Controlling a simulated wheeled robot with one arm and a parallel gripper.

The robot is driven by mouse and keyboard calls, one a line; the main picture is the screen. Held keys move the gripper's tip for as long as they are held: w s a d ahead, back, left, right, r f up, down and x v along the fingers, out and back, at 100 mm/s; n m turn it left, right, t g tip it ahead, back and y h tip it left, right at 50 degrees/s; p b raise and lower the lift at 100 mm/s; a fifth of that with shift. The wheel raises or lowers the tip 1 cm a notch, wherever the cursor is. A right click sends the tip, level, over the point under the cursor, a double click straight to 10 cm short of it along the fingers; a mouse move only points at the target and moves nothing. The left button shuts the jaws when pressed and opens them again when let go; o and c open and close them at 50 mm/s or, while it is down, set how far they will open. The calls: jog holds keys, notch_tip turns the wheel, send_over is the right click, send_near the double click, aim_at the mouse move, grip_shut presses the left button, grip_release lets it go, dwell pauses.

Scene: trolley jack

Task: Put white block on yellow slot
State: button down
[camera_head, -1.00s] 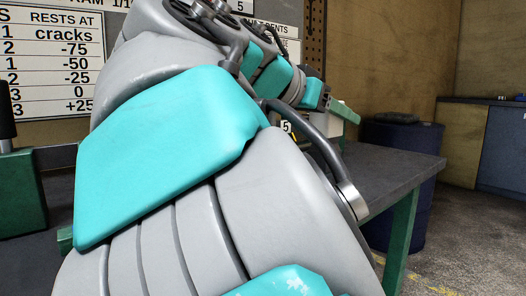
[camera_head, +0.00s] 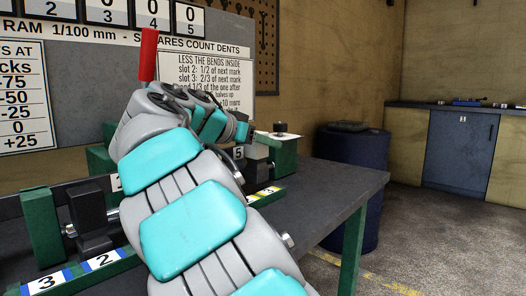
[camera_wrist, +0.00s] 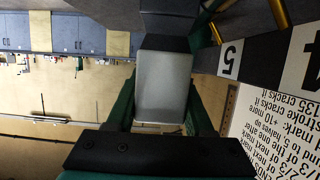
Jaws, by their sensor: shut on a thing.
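A pale grey-white block (camera_wrist: 163,85) fills the middle of the wrist view, with a dark part at its upper end. My gripper (camera_wrist: 162,100) is shut on it, with dark green sides along both edges of the block. In the head view my arm reaches over the bench and hides most of the gripper. A yellow-edged label strip (camera_head: 266,192) shows on the green rail right of my arm. The slot there is largely hidden, and I cannot tell how far the block is from it.
Blue-marked labels 2 and 3 (camera_head: 103,261) sit on the rail at left, beside a dark block (camera_head: 90,217) and a green post (camera_head: 41,224). A red handle (camera_head: 148,55) rises behind my arm. The bench's right side (camera_head: 338,187) is clear. A blue drum (camera_head: 350,160) stands beyond.

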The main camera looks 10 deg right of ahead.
aim_at(263, 155)
jog(key=shift+f+b, duration=0.7)
jog(key=shift+f, duration=1)
jog(key=shift+f, duration=0.2)
jog(key=shift+c, duration=1.4)
grip_release()
jog(key=shift+r, duration=0.15)
jog(key=shift+s+a+r, duration=0.1)
jog(key=shift+a, duration=0.05)
jog(key=v, duration=1.1)
jog(key=shift+s+a, duration=0.25)
jog(key=shift+r, duration=0.1)
